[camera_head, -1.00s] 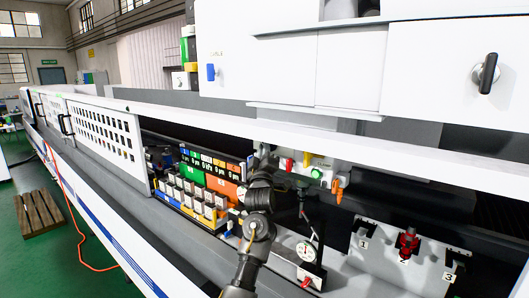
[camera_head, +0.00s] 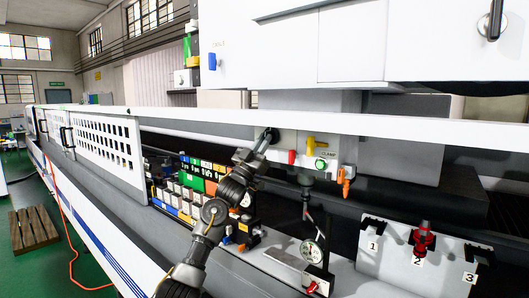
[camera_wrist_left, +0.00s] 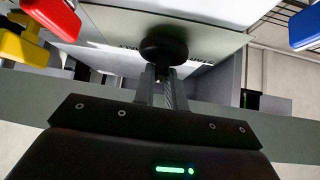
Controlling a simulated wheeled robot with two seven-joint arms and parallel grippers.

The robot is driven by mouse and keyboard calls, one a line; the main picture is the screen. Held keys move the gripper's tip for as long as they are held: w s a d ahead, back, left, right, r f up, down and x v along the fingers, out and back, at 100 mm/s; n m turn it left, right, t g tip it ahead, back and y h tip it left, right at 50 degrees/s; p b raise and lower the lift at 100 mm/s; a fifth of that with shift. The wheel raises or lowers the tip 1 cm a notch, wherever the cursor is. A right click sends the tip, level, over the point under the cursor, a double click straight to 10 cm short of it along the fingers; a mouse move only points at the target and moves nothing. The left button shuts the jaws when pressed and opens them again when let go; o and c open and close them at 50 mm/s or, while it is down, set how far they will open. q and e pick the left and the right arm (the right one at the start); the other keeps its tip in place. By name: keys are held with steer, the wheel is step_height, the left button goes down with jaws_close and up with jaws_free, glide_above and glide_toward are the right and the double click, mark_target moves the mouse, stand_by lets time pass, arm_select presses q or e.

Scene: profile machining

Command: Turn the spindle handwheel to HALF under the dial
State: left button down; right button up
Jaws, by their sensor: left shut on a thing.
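A black round handwheel knob (camera_wrist_left: 163,45) sits at the panel face in the left wrist view. In the head view it is a small dark shape (camera_head: 273,134) at the left end of the grey spindle panel. My left gripper (camera_head: 266,143) reaches up to it from below left. In the left wrist view the two fingers (camera_wrist_left: 163,82) are close together and shut on the knob. A HALF mark cannot be made out. My right gripper is not in view.
Beside the knob are a red lever (camera_head: 292,157), a yellow lever (camera_head: 317,142) and a green button (camera_head: 321,164). An orange handle (camera_head: 346,178) hangs at right. A round gauge (camera_head: 313,249) stands below.

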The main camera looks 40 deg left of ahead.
arm_select(q)
steer(key=shift+a+r+m+g+h+p, duration=0.1)
steer(key=shift+a+m+g+h+p, duration=0.1)
steer(key=shift+m+g+h, duration=1.5)
steer(key=shift+a+r+m+g+h+p, duration=0.1)
steer(key=shift+m+g+h+p, duration=0.3)
steer(key=shift+m+h, duration=2.3)
steer(key=shift+a+r+m+g+h+p, duration=0.1)
steer(key=shift+m+g+h, duration=1.2)
steer(key=shift+m, duration=1.7)
steer(key=shift+f+m, duration=0.1)
steer(key=shift+m, duration=0.2)
steer(key=shift+g, duration=0.4)
steer(key=c, duration=1.4)
jaws_free()
steer(key=shift+c, duration=0.2)
